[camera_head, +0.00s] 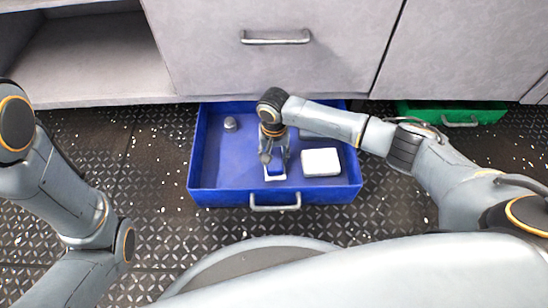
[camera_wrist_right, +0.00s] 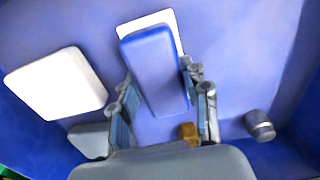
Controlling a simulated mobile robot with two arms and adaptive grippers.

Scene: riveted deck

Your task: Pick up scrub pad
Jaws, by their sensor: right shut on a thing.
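A blue oblong pad (camera_wrist_right: 154,62), which I take for the scrub pad, is between the two fingers of my right gripper (camera_wrist_right: 158,88) in the right wrist view. The gripper is shut on it. In the head view my right gripper (camera_head: 274,160) points down inside an open blue drawer (camera_head: 220,172), and the pad is mostly hidden by the fingers and blends with the drawer. A thin white piece (camera_head: 275,178) lies under or just past the pad. I cannot tell whether the pad still touches the drawer floor. My left gripper is out of view.
A white block (camera_head: 321,162) lies in the drawer to the right of the gripper. A small grey cylinder (camera_head: 231,124) stands at the back left. The wrist view also shows a grey piece (camera_wrist_right: 90,140) and a brownish piece (camera_wrist_right: 189,132). A green drawer (camera_head: 480,111) is at the right.

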